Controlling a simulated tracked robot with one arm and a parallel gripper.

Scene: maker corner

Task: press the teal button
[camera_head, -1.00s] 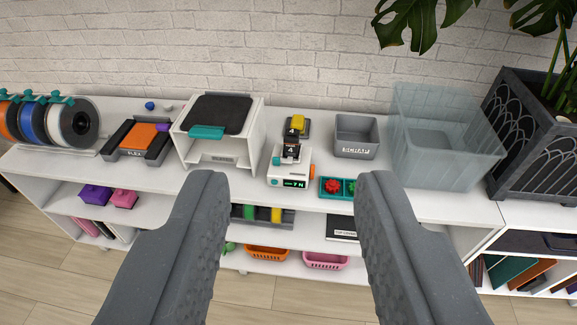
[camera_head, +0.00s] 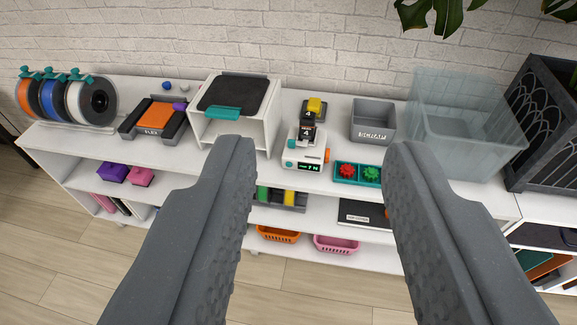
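A small white device (camera_head: 291,157) with a lit green display stands on the top of the white shelf. A small teal spot (camera_head: 291,144) shows on its left side and looks like the teal button; it is too small to be sure. An orange knob (camera_head: 327,155) is on the device's right side. Black blocks marked 4 and a yellow piece (camera_head: 315,106) are at and behind its top. My gripper (camera_head: 318,148) is open and empty. Its two grey fingers frame the device in the picture, in the foreground and apart from it.
Left of the device is a white open box with a teal-handled black lid (camera_head: 232,97). Right are a teal tray (camera_head: 358,183) with red and green gears, a grey SCRAP bin (camera_head: 373,120) and a clear bin (camera_head: 465,120). Filament spools (camera_head: 95,101) stand far left.

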